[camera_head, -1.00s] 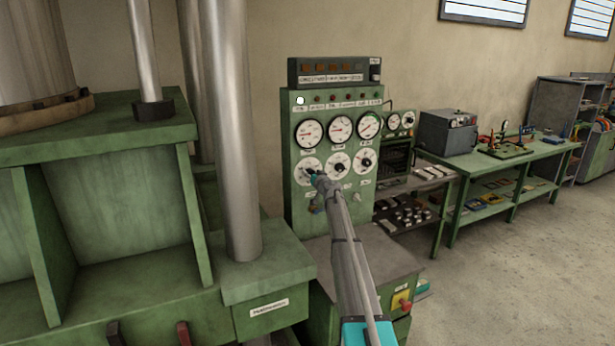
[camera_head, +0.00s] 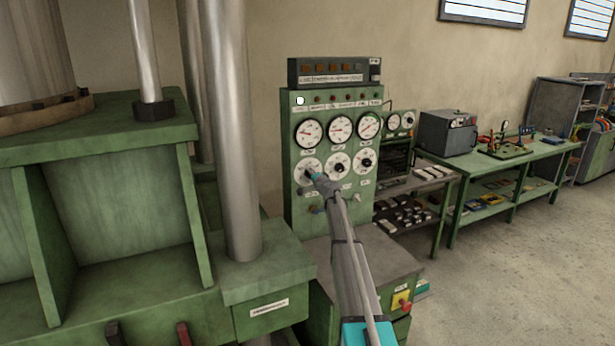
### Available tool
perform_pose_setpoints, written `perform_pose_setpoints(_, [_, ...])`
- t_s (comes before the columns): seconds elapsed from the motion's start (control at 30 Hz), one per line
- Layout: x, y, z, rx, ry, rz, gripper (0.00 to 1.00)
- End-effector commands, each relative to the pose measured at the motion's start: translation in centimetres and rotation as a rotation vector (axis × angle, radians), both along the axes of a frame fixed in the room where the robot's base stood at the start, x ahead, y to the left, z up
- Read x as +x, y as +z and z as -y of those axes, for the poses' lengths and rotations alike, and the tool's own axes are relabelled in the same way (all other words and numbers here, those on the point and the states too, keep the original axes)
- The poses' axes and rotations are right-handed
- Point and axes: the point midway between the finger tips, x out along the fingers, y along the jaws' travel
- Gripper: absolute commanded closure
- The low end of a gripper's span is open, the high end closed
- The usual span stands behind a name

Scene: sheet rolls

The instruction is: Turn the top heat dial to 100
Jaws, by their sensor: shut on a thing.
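The green control panel (camera_head: 292,228) stands in the middle of the view. It carries a row of three white gauges and, below them, a row of three white dials with black knobs. My gripper (camera_head: 312,175) is at the left dial (camera_head: 302,163) of the lower row, shut on its knob. The gripper tip and arm hide the knob's lower right side. The middle dial (camera_head: 338,164) and the right dial (camera_head: 363,160) are free. The dial numbers and labels are too small to read, so I cannot tell which dial is the top heat one.
A green press with a thick steel column (camera_head: 232,130) stands close on the left of the panel. A grey box (camera_head: 447,133) and tools sit on a green bench (camera_head: 520,160) to the right. The floor (camera_head: 520,270) at the lower right is clear.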

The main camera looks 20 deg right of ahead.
Motion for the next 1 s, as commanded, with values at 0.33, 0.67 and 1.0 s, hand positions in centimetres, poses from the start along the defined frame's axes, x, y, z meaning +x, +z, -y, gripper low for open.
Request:
perform_pose_setpoints(0.33, [0.21,0.04,0.13,0.33,-0.002,-0.011,0.89])
perform_pose_setpoints(0.67, [0.21,0.04,0.15,0.583,-0.003,-0.019,0.89])
perform_pose_setpoints(1.0, [0.2,0.03,0.17,0.689,-0.004,-0.022,0.89])
